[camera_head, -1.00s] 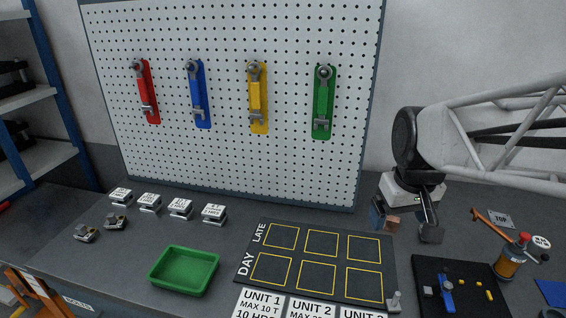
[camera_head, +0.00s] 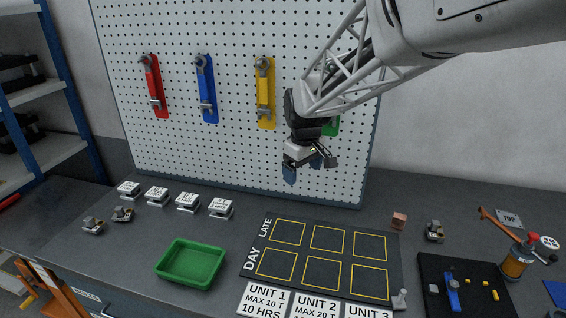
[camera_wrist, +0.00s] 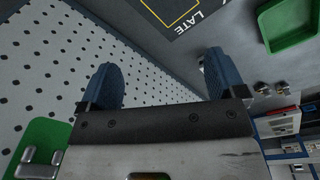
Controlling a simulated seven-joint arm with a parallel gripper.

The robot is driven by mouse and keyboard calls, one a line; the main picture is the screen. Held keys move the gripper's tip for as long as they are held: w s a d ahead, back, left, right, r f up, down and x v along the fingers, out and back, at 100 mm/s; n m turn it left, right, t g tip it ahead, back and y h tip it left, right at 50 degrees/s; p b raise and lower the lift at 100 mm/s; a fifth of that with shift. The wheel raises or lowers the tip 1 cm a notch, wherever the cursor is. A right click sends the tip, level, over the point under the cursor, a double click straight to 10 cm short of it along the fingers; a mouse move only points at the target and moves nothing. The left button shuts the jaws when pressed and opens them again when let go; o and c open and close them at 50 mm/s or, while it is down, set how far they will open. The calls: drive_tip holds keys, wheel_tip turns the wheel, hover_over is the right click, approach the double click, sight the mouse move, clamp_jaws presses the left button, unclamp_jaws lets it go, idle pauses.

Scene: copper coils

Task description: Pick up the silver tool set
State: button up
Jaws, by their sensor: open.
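No single item is plainly marked as the silver tool set. Silver wrench-like tools hang on coloured backings on the pegboard: red (camera_head: 153,87), blue (camera_head: 206,90), yellow (camera_head: 264,92) and green (camera_head: 332,126), the last mostly hidden behind my arm. Small silver-and-dark pieces also lie on the bench: two at left (camera_head: 93,225) (camera_head: 122,214) and one at right (camera_head: 434,231). My gripper (camera_head: 309,168) is open and empty, pointing down in front of the pegboard's lower right. In the wrist view its blue fingers (camera_wrist: 165,78) are wide apart, with the green backing (camera_wrist: 42,140) at lower left.
A green tray (camera_head: 190,262) stands on the bench left of the dark DAY/LATE grid board (camera_head: 322,258). White labelled stands (camera_head: 188,202) line up before the pegboard. A copper block (camera_head: 399,221) and a black mat (camera_head: 440,270) with parts lie at right.

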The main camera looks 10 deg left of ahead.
drive_tip(key=w+a+f+n, duration=0.2)
drive_tip(key=a+f, duration=0.1)
drive_tip(key=a, duration=0.4)
drive_tip(key=w+a+f+n, duration=0.1)
drive_tip(key=w+a+f, duration=0.1)
drive_tip(key=a+f, duration=0.3)
drive_tip(key=n+g, duration=0.1)
drive_tip(key=n, duration=0.3)
hover_over(220, 204)
wheel_tip(220, 204, down, 8)
drive_tip(key=shift+r, duration=0.1)
drive_tip(key=shift+f, duration=1.35)
drive_tip(key=shift+f, duration=0.1)
drive_tip(key=shift+f, duration=2.55)
